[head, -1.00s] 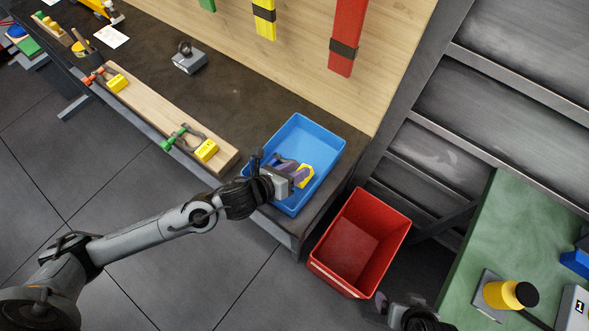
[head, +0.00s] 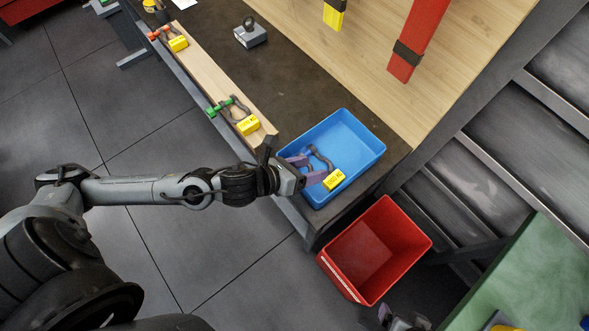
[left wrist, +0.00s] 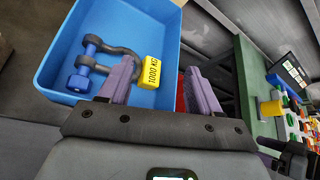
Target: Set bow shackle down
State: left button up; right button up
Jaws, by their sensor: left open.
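The bow shackle (head: 319,158) is dark grey with a yellow tag (head: 334,180) and lies inside the blue bin (head: 362,134). In the left wrist view the shackle (left wrist: 117,51) shows its blue pin end (left wrist: 77,82), and its tag (left wrist: 151,72) lies to the right. My left gripper (head: 305,170) has purple fingers and is at the bin's near side, beside the shackle.
A red bin (head: 376,250) stands empty below the bench end. A wooden rail (head: 213,78) along the bench holds shackles with yellow tags. A grey block with a ring (head: 250,36) stands behind it. A green table (head: 520,275) is at the lower right.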

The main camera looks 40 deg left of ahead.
pick_arm(q)
jog(key=s+a+f+n+g+y, duration=0.2)
jog(key=s+n, duration=0.5)
jog(key=n, duration=1)
jog(key=s+a+f+n+g+y, duration=0.3)
jog(key=s+f+n+g, duration=0.2)
jog(key=n, duration=1.1)
jog(key=s, duration=0.2)
jog(key=shift+s+f+n+g, duration=0.3)
jog(key=shift+s+f+n, duration=0.05)
jog(key=shift+n, duration=0.05)
jog(key=shift+a+r, duration=0.1)
notch_tip(320, 180, up, 28)
jog(key=p, duration=2.8)
